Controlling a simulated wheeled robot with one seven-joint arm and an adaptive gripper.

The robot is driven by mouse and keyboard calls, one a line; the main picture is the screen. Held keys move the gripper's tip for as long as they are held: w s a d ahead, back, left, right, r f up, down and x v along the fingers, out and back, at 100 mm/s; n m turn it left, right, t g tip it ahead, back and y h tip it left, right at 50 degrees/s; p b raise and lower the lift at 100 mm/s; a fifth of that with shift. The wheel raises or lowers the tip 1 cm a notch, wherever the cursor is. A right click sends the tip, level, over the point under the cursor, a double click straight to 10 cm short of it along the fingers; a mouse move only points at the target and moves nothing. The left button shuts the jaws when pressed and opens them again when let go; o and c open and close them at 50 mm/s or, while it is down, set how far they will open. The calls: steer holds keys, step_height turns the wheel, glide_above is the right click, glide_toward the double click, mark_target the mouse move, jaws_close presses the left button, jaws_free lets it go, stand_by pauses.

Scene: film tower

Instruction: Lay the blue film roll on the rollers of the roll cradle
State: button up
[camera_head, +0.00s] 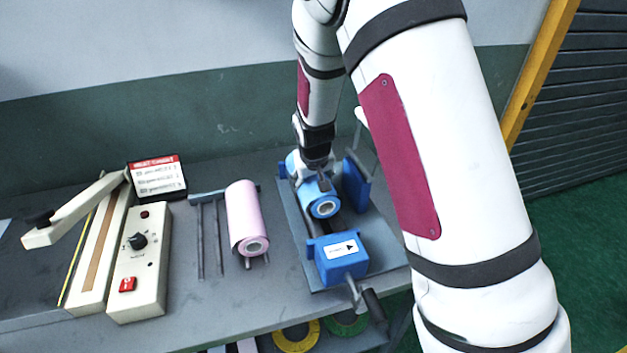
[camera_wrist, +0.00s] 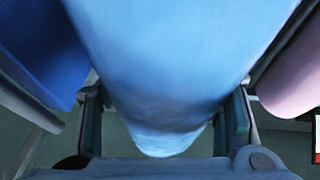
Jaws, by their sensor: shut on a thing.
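In the wrist view the roll (camera_wrist: 170,60) fills the space between the two fingers. The roll is over a slate-blue base plate (camera_head: 298,250) with blue blocks, which looks like the roll cradle. Dark bars show beside the roll, but the roll and gripper hide most of the rollers. I cannot tell whether the roll touches them.
A blue block (camera_head: 345,268) with a crank handle (camera_head: 374,305) stands at the plate's front, and a blue upright (camera_head: 356,183) at its right. A pink roll (camera_head: 244,212) lies on rods just left, beside empty rods (camera_head: 209,235). A sealer (camera_head: 140,260) and sign (camera_head: 157,179) stand farther left.

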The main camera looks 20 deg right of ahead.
steer(key=shift+f, duration=0.25)
steer(key=shift+r, duration=0.1)
steer(key=shift+r, duration=0.4)
steer(key=shift+f, duration=0.5)
stand_by(1.8)
steer(key=o, duration=1.8)
steer(key=shift+o, duration=0.2)
steer(key=v, duration=1.2)
steer(key=shift+f, duration=0.1)
